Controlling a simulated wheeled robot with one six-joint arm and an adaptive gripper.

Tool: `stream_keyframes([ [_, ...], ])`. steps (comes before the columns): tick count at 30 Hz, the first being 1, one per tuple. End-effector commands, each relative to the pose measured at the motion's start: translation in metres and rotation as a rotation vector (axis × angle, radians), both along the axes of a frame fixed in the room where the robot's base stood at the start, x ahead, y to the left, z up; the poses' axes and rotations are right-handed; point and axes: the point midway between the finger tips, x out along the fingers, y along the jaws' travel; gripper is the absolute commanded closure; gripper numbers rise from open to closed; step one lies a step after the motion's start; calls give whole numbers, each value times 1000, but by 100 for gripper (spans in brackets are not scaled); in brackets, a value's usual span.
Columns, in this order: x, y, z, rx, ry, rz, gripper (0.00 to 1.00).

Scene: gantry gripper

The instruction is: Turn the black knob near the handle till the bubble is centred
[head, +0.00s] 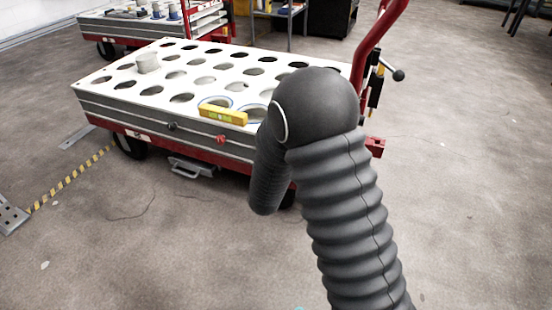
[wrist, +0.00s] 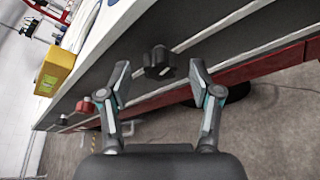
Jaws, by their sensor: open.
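A black knob (wrist: 158,63) with a lobed rim sits on the grey side of the cart in the wrist view. My gripper (wrist: 160,75) is open, with one finger on each side of the knob and a gap on both sides. I cannot tell how deep the fingertips reach. In the head view my arm hides this knob and the gripper. A yellow spirit level (head: 223,114) lies on the cart's top near the front edge; it also shows in the wrist view (wrist: 55,72). Its bubble is too small to read. The red handle (head: 374,42) rises at the cart's right end.
The cart's white top (head: 100,84) has rows of round holes and one pale cylinder (head: 147,63). A red knob (head: 221,139) and another black knob (head: 172,126) are farther left along the side. A second cart (head: 130,18) stands behind. Front floor is mostly clear.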

Motion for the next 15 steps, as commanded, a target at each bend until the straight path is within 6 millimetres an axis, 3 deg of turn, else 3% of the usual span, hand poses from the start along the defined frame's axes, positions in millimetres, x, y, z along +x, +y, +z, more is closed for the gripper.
stream_keyframes([
  [9,-60,7,19,-1,-2,5,36],
  [15,-88,9,27,-1,-1,4,36],
])
